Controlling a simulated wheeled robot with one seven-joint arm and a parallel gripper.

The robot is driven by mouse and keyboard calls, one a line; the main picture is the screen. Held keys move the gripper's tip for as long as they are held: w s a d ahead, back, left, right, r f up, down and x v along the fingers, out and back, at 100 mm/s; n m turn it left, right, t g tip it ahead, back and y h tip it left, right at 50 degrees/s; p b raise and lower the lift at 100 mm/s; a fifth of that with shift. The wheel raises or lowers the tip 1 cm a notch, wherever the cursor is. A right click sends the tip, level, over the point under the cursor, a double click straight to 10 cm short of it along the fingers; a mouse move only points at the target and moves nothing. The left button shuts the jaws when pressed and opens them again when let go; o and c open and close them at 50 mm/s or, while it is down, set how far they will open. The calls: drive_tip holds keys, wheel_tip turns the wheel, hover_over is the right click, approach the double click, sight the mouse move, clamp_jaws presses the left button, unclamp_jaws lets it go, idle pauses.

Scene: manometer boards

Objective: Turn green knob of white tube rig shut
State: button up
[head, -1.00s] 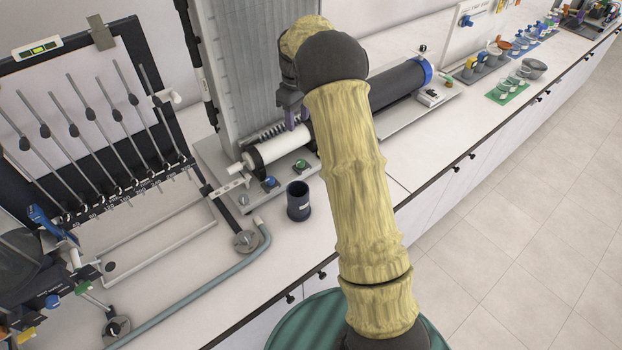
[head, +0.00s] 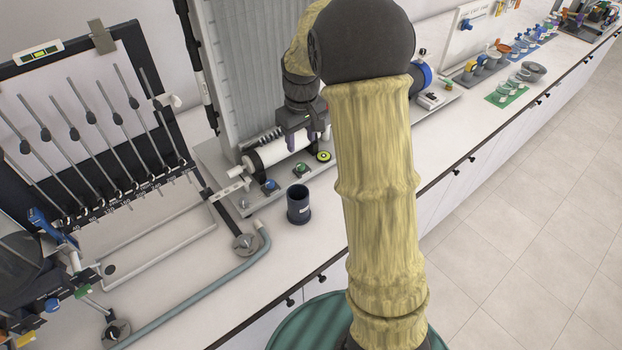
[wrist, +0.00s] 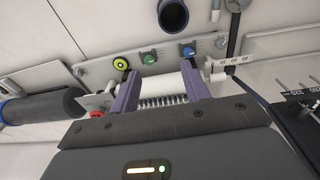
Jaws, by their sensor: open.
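The white tube rig (head: 262,158) is a white tube lying across a grey base in front of a tall ribbed panel. Its green knob (head: 301,169) sits on the base's front strip, between a blue knob (head: 270,185) and a yellow-and-black knob (head: 323,156). In the wrist view the green knob (wrist: 149,57) shows just beyond the fingertips, between them; its handle's angle is too small to tell. My gripper (head: 304,139) is open and empty above the white tube. In the wrist view its two purple fingers (wrist: 160,75) stand apart, not touching the knob.
A dark cup (head: 298,205) stands on the bench in front of the rig. A board of slanted tubes (head: 90,115) and a grey hose (head: 215,292) lie to the left. A dark cylinder (wrist: 45,106) lies at the wrist view's left. Bare bench surrounds the cup.

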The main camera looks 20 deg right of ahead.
drive_tip(key=s+a+m+t, duration=0.1)
drive_tip(key=s+a+m, duration=0.1)
drive_tip(key=s, duration=1.1)
drive_tip(key=shift+s+m, duration=0.4)
drive_tip(key=shift+f, duration=0.1)
drive_tip(key=s+f+m, duration=0.1)
drive_tip(key=s, duration=0.5)
drive_tip(key=shift+s+a+t, duration=0.3)
drive_tip(key=shift+s+a, duration=0.05)
idle(1.3)
